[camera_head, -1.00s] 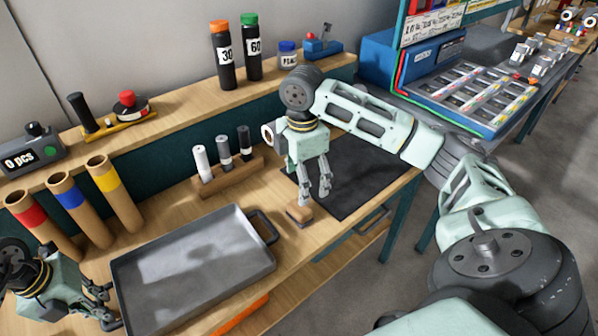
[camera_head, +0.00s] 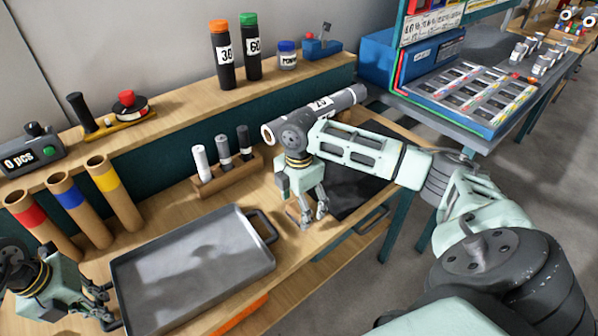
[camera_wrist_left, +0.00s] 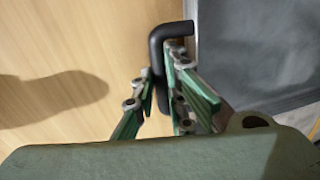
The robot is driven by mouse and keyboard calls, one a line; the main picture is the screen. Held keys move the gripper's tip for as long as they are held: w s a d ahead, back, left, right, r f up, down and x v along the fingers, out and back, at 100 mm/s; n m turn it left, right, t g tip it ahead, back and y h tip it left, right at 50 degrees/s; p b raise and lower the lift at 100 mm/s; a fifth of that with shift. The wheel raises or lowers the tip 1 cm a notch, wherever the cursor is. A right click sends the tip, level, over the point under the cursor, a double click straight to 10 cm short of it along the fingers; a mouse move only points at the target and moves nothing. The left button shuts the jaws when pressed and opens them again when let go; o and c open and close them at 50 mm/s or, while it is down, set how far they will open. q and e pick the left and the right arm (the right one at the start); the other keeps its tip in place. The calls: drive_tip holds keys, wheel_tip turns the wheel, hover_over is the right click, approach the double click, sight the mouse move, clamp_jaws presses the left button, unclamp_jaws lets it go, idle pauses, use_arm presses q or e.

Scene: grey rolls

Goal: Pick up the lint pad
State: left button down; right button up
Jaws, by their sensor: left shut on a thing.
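The lint pad, a small wooden-backed block on the bench just right of the tray, cannot be made out clearly now; my right gripper covers its place. My right gripper (camera_head: 313,220) points down there, low over the wooden bench, its fingers spread apart. My left gripper (camera_head: 102,312) is at the left side of the grey tray (camera_head: 190,210). In the left wrist view its fingers (camera_wrist_left: 170,110) are closed around the tray's black handle (camera_wrist_left: 157,60).
A dark mat (camera_head: 365,190) lies right of the pad's place, partly behind my right arm. A grey roll (camera_head: 345,98) lies behind that arm. A wooden rack (camera_head: 228,174) with three small cylinders stands behind the tray. Three cardboard tubes (camera_head: 115,195) stand at the left.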

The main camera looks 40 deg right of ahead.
wheel_tip(320, 180, down, 2)
drive_tip(key=shift+f, duration=0.1)
drive_tip(key=c, duration=1.4)
wheel_tip(320, 180, up, 10)
drive_tip(key=shift+r, duration=0.1)
